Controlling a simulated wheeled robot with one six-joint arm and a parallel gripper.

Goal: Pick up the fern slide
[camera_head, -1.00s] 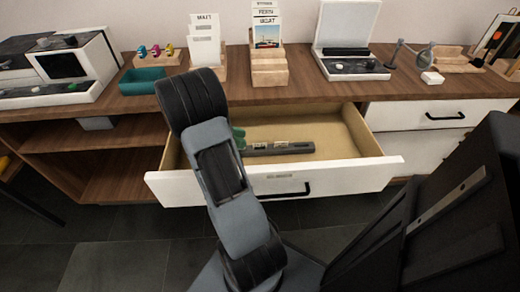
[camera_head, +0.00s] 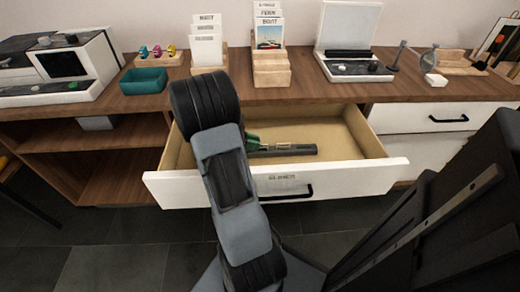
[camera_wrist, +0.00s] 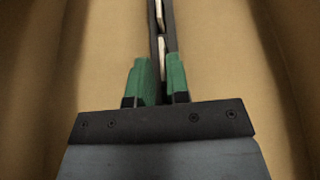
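A dark slide rack (camera_head: 300,152) lies on the floor of the open drawer (camera_head: 345,140). Small pale slides (camera_head: 284,145) stand in it; their labels are too small to read, so I cannot tell which is the fern slide. In the wrist view the rack (camera_wrist: 171,30) runs away from me, with pale slide edges at a near slide (camera_wrist: 163,50) and a farther slide (camera_wrist: 158,14). My gripper (camera_wrist: 160,62) has green fingers standing apart on either side of the rack's line, near the near slide. I see no clear contact. In the head view my arm partly hides the gripper (camera_head: 252,141).
The drawer's white front (camera_head: 350,180) and side walls surround the gripper. On the wooden top stand a teal tray (camera_head: 143,81), card holders (camera_head: 270,70), a white device with a raised lid (camera_head: 350,66) and a magnifier stand (camera_head: 428,60). The drawer floor right of the rack is clear.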

